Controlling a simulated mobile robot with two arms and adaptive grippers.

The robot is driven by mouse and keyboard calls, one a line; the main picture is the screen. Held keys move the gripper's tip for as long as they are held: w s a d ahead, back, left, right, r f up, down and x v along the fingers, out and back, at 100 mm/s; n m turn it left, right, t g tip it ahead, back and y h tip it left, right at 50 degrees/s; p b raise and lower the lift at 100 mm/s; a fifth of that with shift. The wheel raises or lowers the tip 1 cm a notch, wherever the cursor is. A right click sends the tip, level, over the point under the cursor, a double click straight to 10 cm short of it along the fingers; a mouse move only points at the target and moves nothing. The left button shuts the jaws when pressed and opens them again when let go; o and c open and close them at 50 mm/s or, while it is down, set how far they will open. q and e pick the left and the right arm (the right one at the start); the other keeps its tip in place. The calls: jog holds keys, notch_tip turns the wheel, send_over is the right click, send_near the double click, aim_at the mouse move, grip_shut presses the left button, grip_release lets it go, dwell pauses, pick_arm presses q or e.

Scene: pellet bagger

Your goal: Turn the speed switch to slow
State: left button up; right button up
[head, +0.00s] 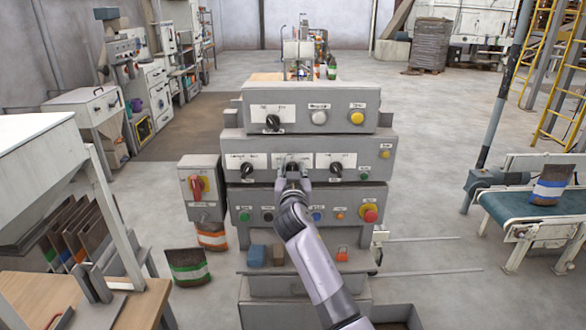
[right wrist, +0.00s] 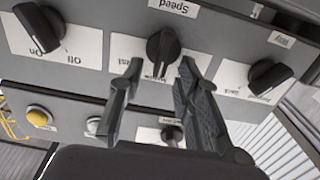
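The speed switch is a black rotary knob (right wrist: 163,50) on a white label plate marked "Speed" in the right wrist view. Its narrow end points down in that picture, towards a partly covered word. The wrist view is upside down relative to the head view. My right gripper (right wrist: 156,72) is open, its two fingers spread on either side of the knob's lower end, with nothing between them gripped. In the head view my right gripper (head: 293,172) is at the middle knob of the middle control panel (head: 378,144) and hides most of it. My left gripper is not in view.
Similar knobs flank the switch, on the left (head: 246,169) and right (head: 336,169). The upper panel has a knob (head: 272,122) and white and yellow buttons. A red rotary switch (head: 197,187) is at left, a red button (head: 369,214) below. A conveyor (head: 520,212) stands right.

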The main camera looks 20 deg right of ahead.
jog(key=shift+c, duration=1.1)
jog(key=shift+f, duration=0.1)
jog(key=shift+c, duration=1.3)
grip_shut()
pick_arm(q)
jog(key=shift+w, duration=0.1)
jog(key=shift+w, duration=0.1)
